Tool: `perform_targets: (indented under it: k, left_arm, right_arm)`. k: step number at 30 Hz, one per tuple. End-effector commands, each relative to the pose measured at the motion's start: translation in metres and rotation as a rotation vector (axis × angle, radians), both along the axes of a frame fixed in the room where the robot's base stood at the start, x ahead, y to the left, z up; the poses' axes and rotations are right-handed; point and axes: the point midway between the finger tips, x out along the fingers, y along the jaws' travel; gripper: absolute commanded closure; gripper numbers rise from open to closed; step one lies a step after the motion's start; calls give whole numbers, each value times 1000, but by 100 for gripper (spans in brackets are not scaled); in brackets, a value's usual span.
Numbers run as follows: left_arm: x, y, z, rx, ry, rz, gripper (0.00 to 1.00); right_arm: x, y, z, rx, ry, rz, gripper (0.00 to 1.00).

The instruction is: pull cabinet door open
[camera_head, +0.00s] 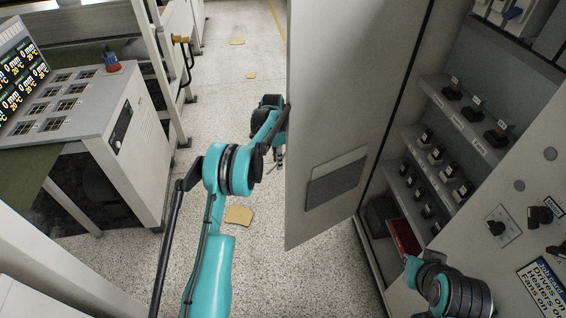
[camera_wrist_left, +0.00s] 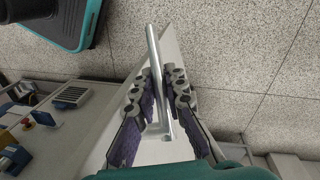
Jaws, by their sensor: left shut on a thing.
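The cabinet door (camera_head: 335,95) is a tall grey panel with a pocket on its inner face. It stands swung open, well away from the cabinet (camera_head: 505,180) on the right, whose inside is exposed. My left gripper (camera_head: 279,158) is at the outer side of the door, partly hidden by the door's edge. In the left wrist view my left gripper (camera_wrist_left: 160,80) is shut on the silver bar handle (camera_wrist_left: 152,45), with a finger on each side of it. My right arm shows at the lower right in front of the cabinet; its gripper is not visible.
Shelves with several black switches (camera_head: 452,92) and a red item (camera_head: 404,236) are inside the cabinet. A white machine with a control panel (camera_head: 85,115) stands at the left. Speckled floor with a tan scrap (camera_head: 239,215) lies open between them.

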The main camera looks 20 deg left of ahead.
Motion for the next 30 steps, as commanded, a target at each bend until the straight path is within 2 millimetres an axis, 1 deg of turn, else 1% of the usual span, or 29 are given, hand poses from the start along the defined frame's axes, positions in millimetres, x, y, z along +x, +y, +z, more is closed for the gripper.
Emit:
perform_targets:
  k: [13,14,15,16,26,29,30]
  left_arm:
    - [0,1,-1,0,-1,-6,100]
    - [0,0,-1,0,-1,-6,86]
    - [0,0,-1,0,-1,-6,75]
    - [0,0,-1,0,-1,-6,67]
    - [0,1,1,1,-1,-4,67]
    - [1,2,9,1,-1,-4,67]
    - [2,3,15,1,-1,-4,67]
  right_arm:
    - [0,0,0,0,0,0,100]
    - [0,0,0,0,0,0,100]
    - [0,0,0,0,0,0,100]
    - [0,0,0,0,0,0,100]
    - [0,0,0,0,0,0,100]
    - [0,0,0,0,0,0,100]
    - [0,0,0,0,0,0,100]
